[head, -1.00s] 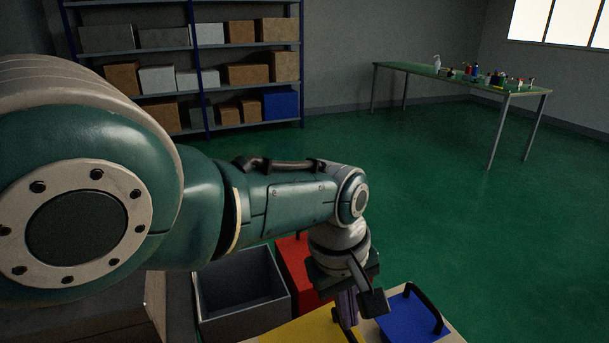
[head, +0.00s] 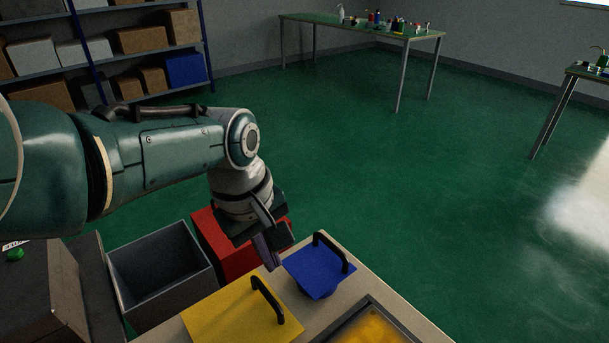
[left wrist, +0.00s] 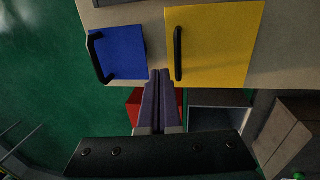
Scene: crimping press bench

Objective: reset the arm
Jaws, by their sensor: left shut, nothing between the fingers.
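My left gripper (head: 268,252) hangs from my left arm, pointing down, beside the bench near the red bin. In the left wrist view its two dark fingers (left wrist: 159,75) are together with nothing between them. In that view the tips appear between the blue lid and the yellow lid; whether they touch anything cannot be told. My right gripper shows in neither view.
A blue lid (head: 315,272) and a yellow lid (head: 225,318), both with black handles, lie on the bench (head: 395,300). A red bin (head: 215,248) and an open grey bin (head: 165,270) stand beside it. Green floor (head: 400,180) is clear beyond.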

